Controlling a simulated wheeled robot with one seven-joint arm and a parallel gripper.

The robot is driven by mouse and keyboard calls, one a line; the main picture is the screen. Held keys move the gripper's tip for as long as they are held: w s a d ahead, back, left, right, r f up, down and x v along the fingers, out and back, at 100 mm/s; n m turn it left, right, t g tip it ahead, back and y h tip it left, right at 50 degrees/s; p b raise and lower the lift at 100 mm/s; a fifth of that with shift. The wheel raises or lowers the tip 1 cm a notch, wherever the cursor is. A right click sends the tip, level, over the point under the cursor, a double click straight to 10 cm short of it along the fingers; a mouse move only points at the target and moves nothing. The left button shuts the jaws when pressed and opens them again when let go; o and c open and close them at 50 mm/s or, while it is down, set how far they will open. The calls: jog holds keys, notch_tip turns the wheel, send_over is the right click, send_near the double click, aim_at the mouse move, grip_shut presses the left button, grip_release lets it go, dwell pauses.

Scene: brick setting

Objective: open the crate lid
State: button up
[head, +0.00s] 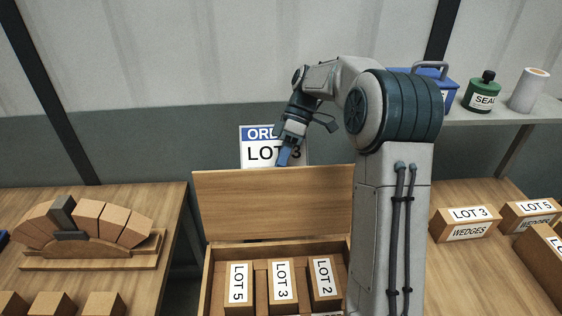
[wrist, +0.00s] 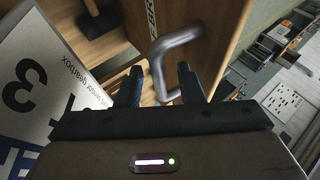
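The wooden crate lid (head: 270,205) stands raised, nearly upright, at the back of the crate (head: 207,278), whose inside is open to view. My gripper (head: 284,157) is at the lid's top edge in the head view, partly behind it. In the wrist view a bent grey metal handle (wrist: 170,45) projects from a wooden panel. The two dark fingers of my gripper (wrist: 160,80) are spread apart, with the handle's lower end between or just beyond them. A gap shows between the fingers and the handle; I cannot tell whether they touch.
Boxes labelled LOT 5 (head: 239,285), LOT 3 (head: 282,283) and LOT 2 (head: 323,280) stand in the crate. An order sign (head: 258,150) reading LOT 3 is behind the lid. A left table (head: 150,200) holds a brick arch. A right table (head: 440,270) holds boxes below a shelf (head: 500,113).

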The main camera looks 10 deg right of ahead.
jog(key=shift+w+r, duration=0.1)
jog(key=p+v, duration=0.5)
jog(key=v, duration=0.8)
jog(key=shift+d, duration=0.25)
jog(key=shift+r, duration=0.1)
